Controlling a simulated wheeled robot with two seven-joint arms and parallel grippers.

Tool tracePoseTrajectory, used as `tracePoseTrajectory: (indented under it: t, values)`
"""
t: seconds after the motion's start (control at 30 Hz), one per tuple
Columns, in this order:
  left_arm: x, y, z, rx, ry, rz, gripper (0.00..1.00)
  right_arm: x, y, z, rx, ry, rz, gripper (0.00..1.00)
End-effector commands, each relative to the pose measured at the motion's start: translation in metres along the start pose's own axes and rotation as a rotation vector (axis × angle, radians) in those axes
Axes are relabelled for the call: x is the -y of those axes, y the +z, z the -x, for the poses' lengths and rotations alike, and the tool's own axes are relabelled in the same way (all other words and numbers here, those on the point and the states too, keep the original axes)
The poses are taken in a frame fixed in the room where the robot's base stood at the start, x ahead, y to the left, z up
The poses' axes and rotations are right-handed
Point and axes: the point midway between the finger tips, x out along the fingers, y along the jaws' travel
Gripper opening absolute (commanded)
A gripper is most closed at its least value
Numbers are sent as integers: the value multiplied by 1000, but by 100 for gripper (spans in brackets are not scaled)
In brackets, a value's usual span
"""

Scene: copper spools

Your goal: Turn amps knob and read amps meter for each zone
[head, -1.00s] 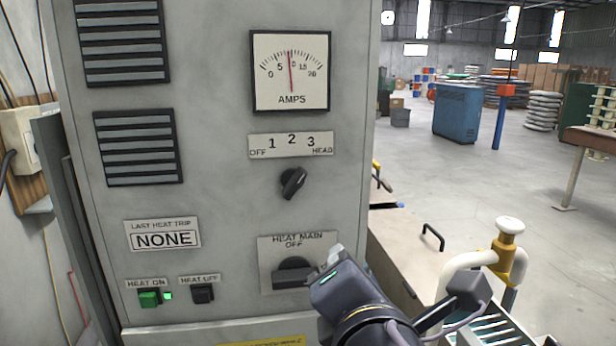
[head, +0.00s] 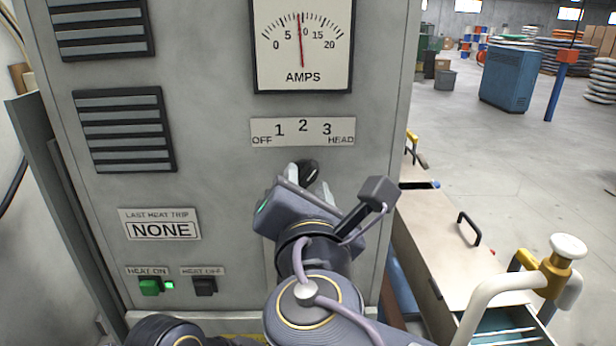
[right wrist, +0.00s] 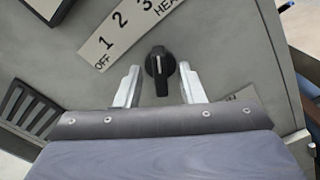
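The amps meter (head: 302,45) is on the panel at the top, its red needle close to 10. Below it is the switch label (head: 303,131) with OFF, 1, 2, 3 and HEAD. The black amps knob (head: 309,170) sits under the label, partly hidden by my gripper; in the right wrist view (right wrist: 160,70) it shows whole, its white line pointing up the picture. I cannot tell its exact position. My right gripper (head: 309,180) is open, one finger on each side of the knob, with gaps visible in the right wrist view (right wrist: 160,80). My left gripper is not in view.
The last heat trip sign (head: 160,229) reads NONE. The green heat-on button (head: 149,287) has a lit lamp beside it; the black heat-off button (head: 205,286) is to its right. My right arm covers the heat main switch.

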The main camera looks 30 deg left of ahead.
Motion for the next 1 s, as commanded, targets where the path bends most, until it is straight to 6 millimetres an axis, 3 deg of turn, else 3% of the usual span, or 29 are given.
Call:
tracePoseTrajectory:
  t: [0.33,0.63,1.0]
  values:
    - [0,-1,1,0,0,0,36,1,0,-6,-1,0,-1,35]
    - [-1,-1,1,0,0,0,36,1,0,-6,-1,0,-1,0]
    - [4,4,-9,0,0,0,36,3,-3,-6,0,0,-54,0]
